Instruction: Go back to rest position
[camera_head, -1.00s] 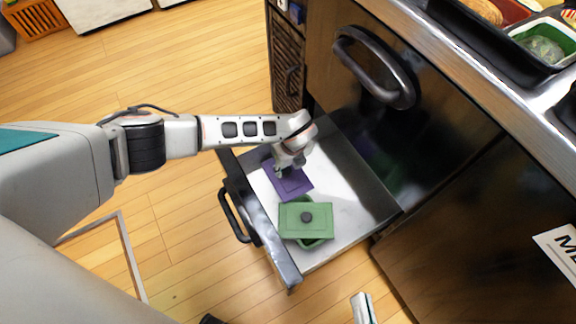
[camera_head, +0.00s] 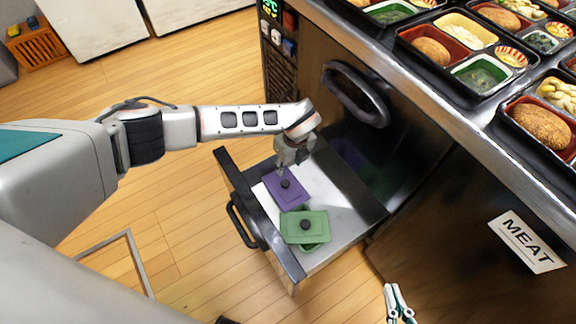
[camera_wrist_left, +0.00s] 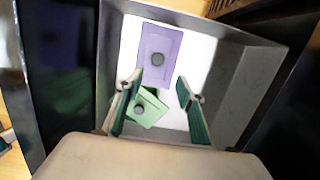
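My left gripper (camera_head: 284,168) is over the open drawer, close to the purple lid with its dark knob (camera_head: 287,193). In the left wrist view my left gripper (camera_wrist_left: 157,95) shows its two green fingers spread apart with nothing held. The purple lid (camera_wrist_left: 150,42) and the green lid (camera_wrist_left: 146,118) lie below it in that view. My right gripper (camera_head: 399,303) is at the bottom of the head view, its fingertips slightly apart and nothing seen between them.
The pulled-out drawer (camera_head: 345,208) has a white floor and a dark handle on its front. A green-lidded box (camera_head: 318,222) sits in it. Bento trays (camera_head: 412,42) with food stand on the counter at upper right. A MEAT sign (camera_head: 526,241) is on the cabinet front.

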